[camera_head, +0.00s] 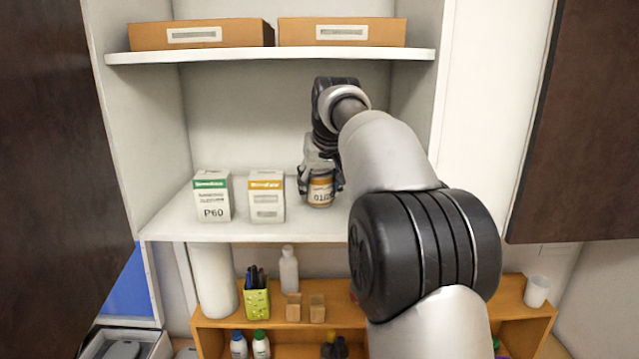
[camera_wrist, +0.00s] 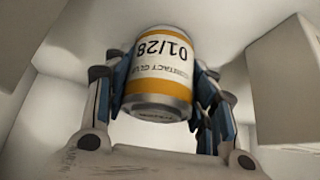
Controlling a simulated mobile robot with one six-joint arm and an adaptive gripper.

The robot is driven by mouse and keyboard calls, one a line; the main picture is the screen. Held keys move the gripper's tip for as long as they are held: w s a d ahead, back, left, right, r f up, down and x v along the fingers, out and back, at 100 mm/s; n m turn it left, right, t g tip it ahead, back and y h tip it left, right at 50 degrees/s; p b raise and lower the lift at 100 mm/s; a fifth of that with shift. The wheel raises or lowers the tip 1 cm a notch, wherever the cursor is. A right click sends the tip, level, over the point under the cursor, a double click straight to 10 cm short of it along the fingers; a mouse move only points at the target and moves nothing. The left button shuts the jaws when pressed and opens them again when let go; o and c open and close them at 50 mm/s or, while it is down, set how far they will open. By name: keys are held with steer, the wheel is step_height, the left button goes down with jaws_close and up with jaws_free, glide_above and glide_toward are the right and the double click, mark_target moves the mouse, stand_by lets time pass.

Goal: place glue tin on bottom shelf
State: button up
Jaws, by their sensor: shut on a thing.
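The glue tin (camera_head: 320,191) is white with an orange band and stands upright at the bottom shelf (camera_head: 290,230) of the wall cabinet, right of two boxes. In the wrist view the tin (camera_wrist: 160,70) shows a "01/28" and "contact glue" label. My gripper (camera_head: 320,178) is shut on the tin, with its fingers on both sides; it also shows in the wrist view (camera_wrist: 158,88). The tin's base looks at or very near the shelf surface; I cannot tell if it touches.
A green-labelled P60 box (camera_head: 212,197) and a yellow-labelled box (camera_head: 266,197) stand left of the tin. The upper shelf (camera_head: 270,56) holds two brown boxes (camera_head: 200,35). Dark cabinet doors (camera_head: 580,130) flank the opening. An orange rack (camera_head: 515,298) with bottles and cups sits below.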

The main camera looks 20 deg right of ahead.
steer(key=shift+s+r, duration=0.1)
steer(key=o, duration=0.7)
steer(key=shift+f, duration=0.25)
steer(key=o, duration=0.5)
steer(key=shift+s+r, duration=0.1)
steer(key=shift+r, duration=0.45)
steer(key=p+v, duration=0.1)
steer(key=v, duration=1)
steer(key=shift+s+r, duration=0.1)
steer(key=shift+s, duration=0.05)
steer(key=shift+a, duration=0.1)
